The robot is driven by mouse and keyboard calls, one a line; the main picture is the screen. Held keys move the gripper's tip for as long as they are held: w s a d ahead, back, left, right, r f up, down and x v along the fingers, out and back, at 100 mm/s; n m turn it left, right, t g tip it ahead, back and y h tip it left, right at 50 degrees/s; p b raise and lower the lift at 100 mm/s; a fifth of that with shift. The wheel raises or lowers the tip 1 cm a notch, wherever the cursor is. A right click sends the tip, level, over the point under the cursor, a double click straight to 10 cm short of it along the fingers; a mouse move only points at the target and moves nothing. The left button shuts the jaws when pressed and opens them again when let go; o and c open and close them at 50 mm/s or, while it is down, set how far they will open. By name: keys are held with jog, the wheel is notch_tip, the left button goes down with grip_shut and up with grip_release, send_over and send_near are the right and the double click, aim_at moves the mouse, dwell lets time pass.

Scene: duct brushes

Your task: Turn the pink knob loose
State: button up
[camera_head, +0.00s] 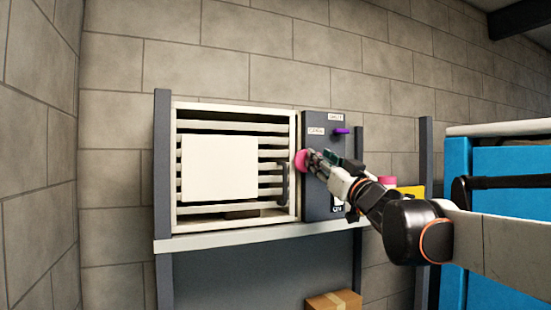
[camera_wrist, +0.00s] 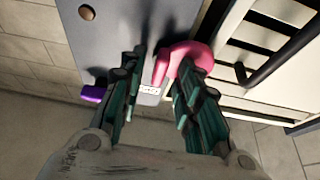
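The pink knob (camera_head: 301,160) sits on the left edge of the dark grey control panel (camera_head: 318,125), beside the louvred unit. In the wrist view the pink knob (camera_wrist: 187,49) is at the fingertips, mostly at the right finger, which covers part of it. A pink bar-like part reaches into the gap between the fingers. My gripper (camera_head: 313,160) is at the knob from the right. In the wrist view my gripper (camera_wrist: 158,70) has its two green-padded fingers apart. I cannot tell whether the right finger touches the knob.
A purple knob (camera_head: 341,131) sticks out at the panel's upper right. The louvred unit (camera_head: 184,218) with a dark handle (camera_head: 283,185) stands left on a shelf (camera_head: 240,236). A cardboard box (camera_head: 333,301) is below. A blue cabinet (camera_head: 490,285) stands right.

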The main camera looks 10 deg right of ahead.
jog(key=shift+w+r, duration=0.25)
jog(key=shift+w, duration=0.05)
grip_shut()
